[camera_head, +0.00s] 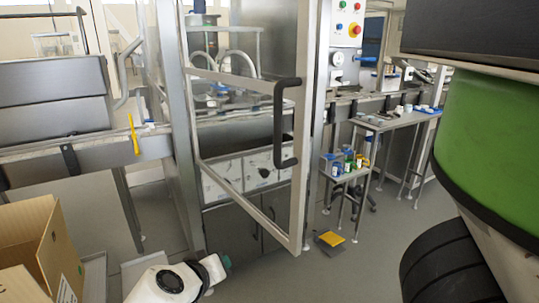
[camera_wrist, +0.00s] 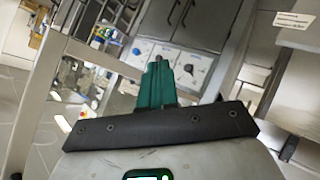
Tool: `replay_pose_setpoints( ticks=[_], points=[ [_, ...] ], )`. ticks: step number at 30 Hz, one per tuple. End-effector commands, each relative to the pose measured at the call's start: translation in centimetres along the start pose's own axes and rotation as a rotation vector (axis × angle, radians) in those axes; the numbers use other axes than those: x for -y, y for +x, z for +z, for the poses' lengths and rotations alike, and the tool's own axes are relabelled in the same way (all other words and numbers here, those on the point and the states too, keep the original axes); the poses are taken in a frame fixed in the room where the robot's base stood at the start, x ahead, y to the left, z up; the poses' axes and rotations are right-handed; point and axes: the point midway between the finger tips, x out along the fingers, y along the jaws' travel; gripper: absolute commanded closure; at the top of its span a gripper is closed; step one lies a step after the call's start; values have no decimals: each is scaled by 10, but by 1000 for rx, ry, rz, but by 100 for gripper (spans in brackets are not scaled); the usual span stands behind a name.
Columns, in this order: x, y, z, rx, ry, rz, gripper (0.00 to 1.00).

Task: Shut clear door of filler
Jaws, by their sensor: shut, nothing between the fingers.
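The filler's clear door (camera_head: 299,200) is a metal-framed panel with a long black handle (camera_head: 278,125). It stands open, swung out from the filler, in the middle of the head view. The filler (camera_head: 245,165) behind it has a white front panel and tubing above. My gripper (camera_head: 225,262) is low in the head view, left of the door's lower corner, apart from the handle. In the wrist view its green fingers (camera_wrist: 157,85) are together and empty, with the white panel beyond. A pale metal frame crosses the left there; I cannot tell whether it is the door.
A cardboard box (camera_head: 30,250) is at the lower left. A conveyor (camera_head: 80,150) runs at the left. A small side table (camera_head: 345,172) with bottles stands right of the door. A large green and black body (camera_head: 490,120) fills the right edge. Some grey floor is clear below the door.

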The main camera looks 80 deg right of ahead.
Motion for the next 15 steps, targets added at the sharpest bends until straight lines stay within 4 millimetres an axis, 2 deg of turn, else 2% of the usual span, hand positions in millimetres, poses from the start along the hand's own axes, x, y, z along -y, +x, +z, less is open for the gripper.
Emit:
replay_pose_setpoints(
  ticks=[1, 6, 10, 12, 15],
  points=[
    [-18, -16, -32, -32, 96, 82, 100],
    [-77, -73, -107, -157, 423, 380, 100],
    [-114, -119, -145, -246, 630, 573, 100],
    [-127, -139, -157, -285, 711, 651, 100],
    [-139, -159, -168, -324, 788, 726, 100]
  ],
)
